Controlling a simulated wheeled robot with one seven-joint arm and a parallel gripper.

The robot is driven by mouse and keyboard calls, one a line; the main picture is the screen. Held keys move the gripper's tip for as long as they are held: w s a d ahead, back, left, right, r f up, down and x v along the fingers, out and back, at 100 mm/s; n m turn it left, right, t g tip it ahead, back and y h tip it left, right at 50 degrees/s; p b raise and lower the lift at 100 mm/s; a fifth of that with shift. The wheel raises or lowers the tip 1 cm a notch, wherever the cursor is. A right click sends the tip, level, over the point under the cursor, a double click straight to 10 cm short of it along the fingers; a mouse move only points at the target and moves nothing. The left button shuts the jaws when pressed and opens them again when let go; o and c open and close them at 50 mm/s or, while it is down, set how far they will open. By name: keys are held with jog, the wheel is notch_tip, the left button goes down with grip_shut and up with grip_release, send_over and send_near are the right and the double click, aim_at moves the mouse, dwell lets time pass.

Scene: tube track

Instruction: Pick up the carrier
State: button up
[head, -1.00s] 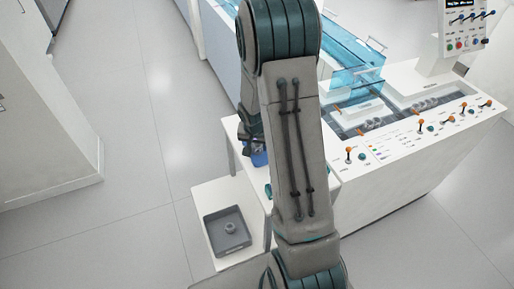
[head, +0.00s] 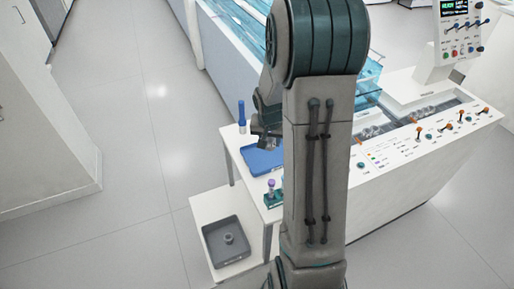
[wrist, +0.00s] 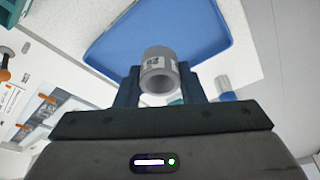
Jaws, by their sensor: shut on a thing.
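The carrier, a short grey hollow cylinder with printed marks (wrist: 158,60), is held between the two dark fingers of my gripper (wrist: 158,83) in the wrist view. Its open round end faces the camera. The blue tray (wrist: 205,35) lies beyond and below it, apart from it. In the head view my gripper (head: 266,136) is above the blue tray (head: 262,163) on the white side table. My arm hides part of the gripper, and I cannot make out the carrier there.
A blue upright item (head: 241,115) stands behind the tray. A purple-topped item on a green base (head: 271,188) is at the front. A grey tray (head: 215,255) with a grey round piece sits on the lower shelf. The control console (head: 425,140) is right; floor at left is clear.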

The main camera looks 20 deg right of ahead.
jog(key=s+d+r+p, duration=0.2)
jog(key=d+r, duration=0.4)
jog(key=r, duration=0.3)
jog(key=shift+s+d+r+p, duration=0.2)
jog(key=shift+s+d+p, duration=0.15)
jog(key=shift+p, duration=0.2)
